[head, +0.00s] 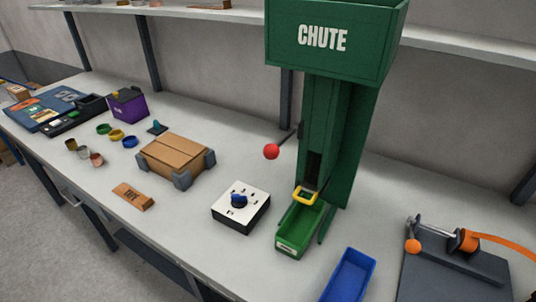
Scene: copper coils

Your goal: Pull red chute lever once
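The green chute (328,110) stands upright on the workbench, with a wide hopper (335,45) marked "CHUTE" on top. Its lever ends in a red ball knob (271,152), on a short dark rod (287,138) at the chute's left side. The knob stands out to the left of the column, above the bench. Neither of my grippers shows in the head view.
A white-topped box with a blue knob (239,200) stands left of the green tray. A blue bin (349,277) and a dark plate with an orange-knobbed device (455,262) lie to the right. A cardboard box (174,157) and small coloured rings (117,135) are farther left. A shelf (455,41) runs behind.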

